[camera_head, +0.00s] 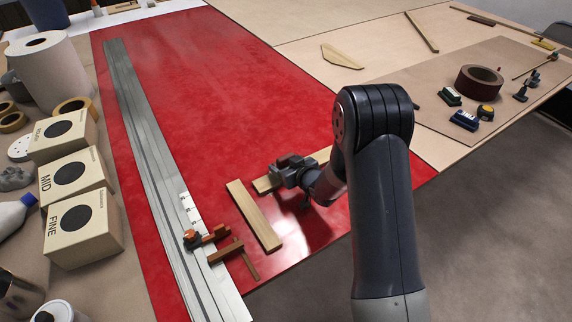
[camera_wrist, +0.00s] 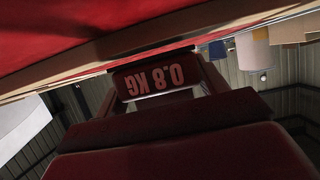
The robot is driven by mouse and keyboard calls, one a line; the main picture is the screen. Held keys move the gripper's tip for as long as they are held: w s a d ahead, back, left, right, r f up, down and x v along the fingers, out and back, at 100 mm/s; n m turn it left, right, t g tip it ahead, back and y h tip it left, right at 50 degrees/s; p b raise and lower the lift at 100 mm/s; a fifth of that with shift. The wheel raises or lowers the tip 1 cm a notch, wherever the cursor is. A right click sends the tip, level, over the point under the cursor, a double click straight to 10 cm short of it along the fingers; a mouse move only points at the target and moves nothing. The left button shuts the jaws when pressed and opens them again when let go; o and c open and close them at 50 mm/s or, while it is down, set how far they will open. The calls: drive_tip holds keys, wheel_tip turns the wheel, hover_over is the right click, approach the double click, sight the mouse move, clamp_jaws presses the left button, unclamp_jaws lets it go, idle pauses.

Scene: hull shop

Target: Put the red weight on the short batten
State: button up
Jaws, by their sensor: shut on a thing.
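My gripper (camera_head: 293,172) is low over the red panel (camera_head: 210,80), at a pale wooden batten (camera_head: 263,185) whose far end is hidden behind my arm. A second pale batten (camera_head: 254,215) lies to its left, bare. I cannot tell which is the short batten. In the wrist view the dark red weight (camera_wrist: 155,80), marked 0.8 KG upside down, is between my fingers, and my gripper is shut on it. A wooden strip (camera_wrist: 60,75) runs close beyond it. I cannot tell whether the weight touches the wood. The weight is not distinguishable in the head view.
A long metal straightedge (camera_head: 150,150) lies on the left, with a clamp (camera_head: 195,239) near its front end. Sanding-disc boxes (camera_head: 82,222) stand further left. A brown board (camera_head: 460,75) with tape (camera_head: 478,80) and small tools lies at right. The panel's far part is clear.

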drive_tip(key=shift+f+b, duration=0.25)
drive_tip(key=shift+b, duration=0.1)
drive_tip(key=o, duration=1.6)
drive_tip(key=shift+r+p, duration=0.6)
drive_tip(key=shift+p, duration=0.2)
drive_tip(key=shift+s+d+r, duration=0.15)
drive_tip(key=shift+s+r, duration=0.05)
drive_tip(key=v, duration=1.1)
drive_tip(key=shift+s+d+b, duration=0.15)
drive_tip(key=shift+s+b, duration=0.05)
drive_tip(key=shift+b, duration=0.25)
